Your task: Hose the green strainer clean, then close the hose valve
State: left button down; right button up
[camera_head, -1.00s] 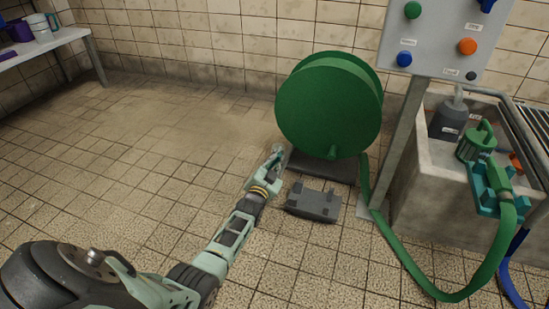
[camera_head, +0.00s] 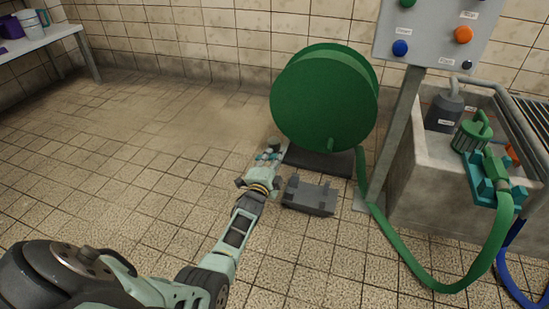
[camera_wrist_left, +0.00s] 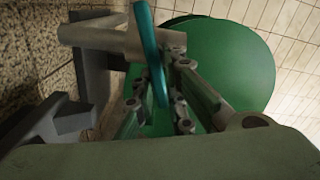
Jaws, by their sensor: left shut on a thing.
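The green strainer (camera_head: 470,137) stands in the grey sink (camera_head: 425,185) at the right of the head view. The green hose (camera_head: 418,268) runs from the reel across the floor to a green nozzle (camera_head: 497,168) on a teal holder (camera_head: 478,182) at the sink rim. My left gripper (camera_head: 269,152) is low in front of the reel's left foot. In the left wrist view its fingers (camera_wrist_left: 158,115) are shut on a teal lever (camera_wrist_left: 150,50), which I take for the hose valve's handle, beside a grey pipe (camera_wrist_left: 110,38). My right gripper is out of view.
The large green reel (camera_head: 322,100) stands on a dark base behind my left gripper. A grey box-like block (camera_head: 310,196) lies on the floor beside my forearm. A button panel (camera_head: 430,35) stands left of the sink. The tiled floor at left is clear.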

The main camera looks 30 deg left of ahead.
pick_arm(q)
jog(key=shift+d+f+m+b, duration=0.2)
jog(key=shift+f+m+b, duration=0.15)
jog(key=shift+m, duration=0.35)
jog(key=shift+d+f+m+b, duration=0.25)
jog(key=shift+f+m, duration=0.1)
jog(key=shift+m, duration=0.35)
jog(key=shift+f+m, duration=0.1)
jog(key=shift+m, duration=0.3)
jog(key=c, duration=1.8)
grip_release()
jog(key=shift+c, duration=0.2)
jog(key=shift+a, duration=0.1)
jog(key=shift+a+r, duration=0.15)
jog(key=shift+r, duration=0.05)
jog(key=shift+r, duration=0.5)
notch_tip(320, 180, up, 9)
jog(key=shift+f, duration=0.1)
